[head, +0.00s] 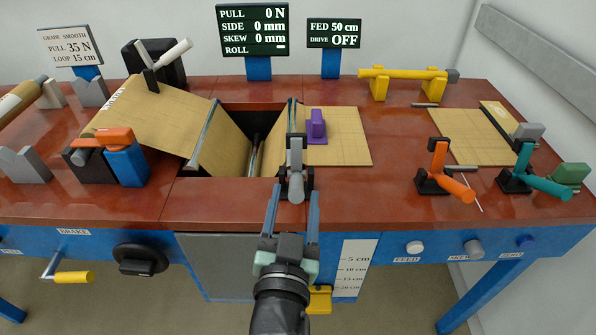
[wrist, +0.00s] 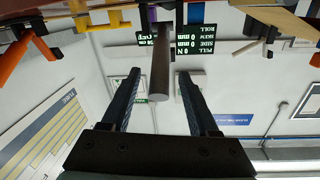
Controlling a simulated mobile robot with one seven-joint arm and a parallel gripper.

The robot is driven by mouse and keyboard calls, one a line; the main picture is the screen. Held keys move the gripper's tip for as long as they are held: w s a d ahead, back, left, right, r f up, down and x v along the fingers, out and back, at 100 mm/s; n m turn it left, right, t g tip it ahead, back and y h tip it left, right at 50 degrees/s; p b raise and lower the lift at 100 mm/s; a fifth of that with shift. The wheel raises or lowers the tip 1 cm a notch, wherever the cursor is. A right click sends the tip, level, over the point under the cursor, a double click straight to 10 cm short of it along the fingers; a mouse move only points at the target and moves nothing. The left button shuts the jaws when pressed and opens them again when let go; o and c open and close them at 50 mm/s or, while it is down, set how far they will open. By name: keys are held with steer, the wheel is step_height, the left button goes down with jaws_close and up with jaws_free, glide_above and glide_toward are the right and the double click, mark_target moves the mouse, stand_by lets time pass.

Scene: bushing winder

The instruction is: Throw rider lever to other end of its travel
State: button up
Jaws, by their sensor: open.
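A lever with a grey round handle (head: 296,180) stands in a black bracket (head: 308,180) at the front right edge of the open pit. No readable label marks it as the rider lever. Its handle points toward me. My gripper (head: 292,212) is open just in front of it, fingers pointing at the lever. In the wrist view, which is upside down, the grey handle (wrist: 160,75) lies between the lines of the two open fingers (wrist: 158,85), near their tips. I see no contact.
A purple block (head: 316,125) sits on a tan sheet just behind and right. Orange (head: 450,184) and teal (head: 540,182) levers stand at the right. Another lever with a white handle (head: 174,53) is at the back left. The red tabletop (head: 370,195) is clear right of my gripper.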

mark_target(298, 178)
steer(key=shift+w+d, duration=0.15)
steer(key=shift+w, duration=1.25)
steer(key=shift+w+d, duration=0.1)
steer(key=shift+w, duration=1.25)
jaws_close()
